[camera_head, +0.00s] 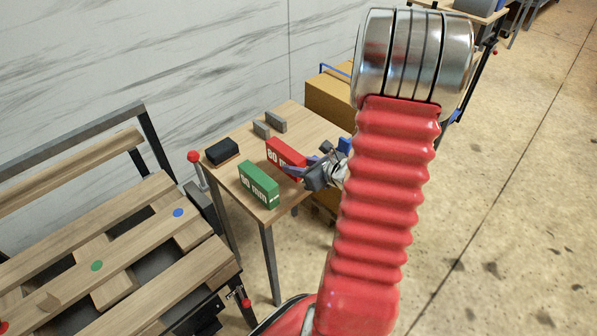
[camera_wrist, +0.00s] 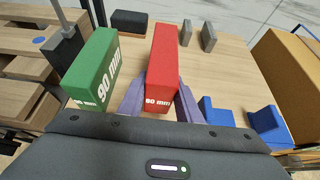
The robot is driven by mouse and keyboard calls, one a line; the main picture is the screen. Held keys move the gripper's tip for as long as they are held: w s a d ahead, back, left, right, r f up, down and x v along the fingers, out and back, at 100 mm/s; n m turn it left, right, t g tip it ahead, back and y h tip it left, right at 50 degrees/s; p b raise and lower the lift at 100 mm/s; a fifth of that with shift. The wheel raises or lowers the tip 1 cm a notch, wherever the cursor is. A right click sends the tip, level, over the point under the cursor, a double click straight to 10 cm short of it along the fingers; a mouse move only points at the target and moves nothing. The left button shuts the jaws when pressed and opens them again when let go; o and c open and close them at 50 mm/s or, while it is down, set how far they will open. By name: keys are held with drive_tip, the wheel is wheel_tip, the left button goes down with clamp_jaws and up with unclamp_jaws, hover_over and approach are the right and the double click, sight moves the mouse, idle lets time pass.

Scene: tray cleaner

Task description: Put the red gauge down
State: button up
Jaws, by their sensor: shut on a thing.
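The red gauge (camera_head: 286,153) is a red block marked "80 mm". It also shows in the wrist view (camera_wrist: 163,62), upright between my fingers. My gripper (camera_head: 305,175) is shut on its near end; both fingers also show in the wrist view (camera_wrist: 162,98). I cannot tell whether the gauge touches the wooden table (camera_head: 236,178) or is slightly above it. The green gauge (camera_head: 259,185), marked "90 mm" in the wrist view (camera_wrist: 92,68), stands on the table to the left of the red one, apart from it.
A black block (camera_head: 222,151) lies at the table's far left. Two grey plates (camera_head: 270,125) stand at the back. Blue blocks (camera_wrist: 263,118) sit right of my gripper. A cardboard box (camera_head: 330,98) is beyond the table. A slatted wooden bench (camera_head: 140,235) stands at the left.

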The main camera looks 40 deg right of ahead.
drive_tip(key=shift+f, duration=1.55)
drive_tip(key=o, duration=1.2)
drive_tip(key=shift+f, duration=0.1)
drive_tip(key=shift+c, duration=0.2)
drive_tip(key=shift+s+r, duration=0.25)
drive_tip(key=shift+s, duration=0.05)
drive_tip(key=v, duration=1.1)
drive_tip(key=shift+s, duration=0.2)
drive_tip(key=shift+r, duration=0.1)
